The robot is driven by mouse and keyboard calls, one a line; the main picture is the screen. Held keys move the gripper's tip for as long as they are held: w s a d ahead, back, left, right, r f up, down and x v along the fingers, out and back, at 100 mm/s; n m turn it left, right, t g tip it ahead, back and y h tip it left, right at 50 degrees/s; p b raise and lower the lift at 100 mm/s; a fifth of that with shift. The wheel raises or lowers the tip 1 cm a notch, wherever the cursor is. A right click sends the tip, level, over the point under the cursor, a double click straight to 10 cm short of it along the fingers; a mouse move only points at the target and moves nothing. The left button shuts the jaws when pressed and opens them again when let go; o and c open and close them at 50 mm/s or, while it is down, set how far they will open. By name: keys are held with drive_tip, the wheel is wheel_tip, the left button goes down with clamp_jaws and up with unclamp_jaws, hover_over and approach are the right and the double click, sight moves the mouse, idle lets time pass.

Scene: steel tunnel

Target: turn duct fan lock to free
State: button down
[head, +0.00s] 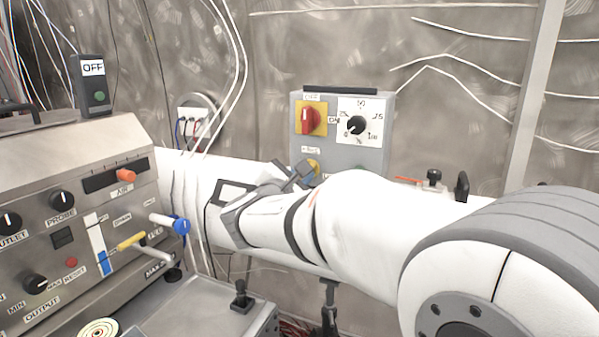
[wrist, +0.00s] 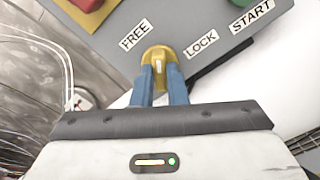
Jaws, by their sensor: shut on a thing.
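The duct fan lock is a yellow knob (wrist: 158,60) on a grey panel (wrist: 110,45), seen in the wrist view between a FREE label (wrist: 136,34) on its left and a LOCK label (wrist: 201,43) on its right. My gripper (wrist: 163,72) is shut on this knob, with a blue finger on each side of it. Where the knob's pointer stands is hard to tell. In the head view the grey control box (head: 343,150) is on the back wall. The yellow knob (head: 314,166) shows at its lower left, and my gripper (head: 303,175) partly covers it.
Above the lock are a red switch on a yellow plate (head: 310,118) and a black dial (head: 356,125). A START label (wrist: 252,16) is right of LOCK. A white duct (head: 190,170) runs behind my arm. A console with knobs and levers (head: 70,200) stands at left.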

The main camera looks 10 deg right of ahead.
drive_tip(key=shift+r+n+p, duration=0.15)
drive_tip(key=shift+n+p, duration=1.8)
drive_tip(key=shift+n, duration=1.65)
drive_tip(key=c, duration=1.4)
unclamp_jaws()
drive_tip(key=shift+c, duration=0.2)
drive_tip(key=v, duration=0.7)
drive_tip(key=shift+s+a, duration=0.25)
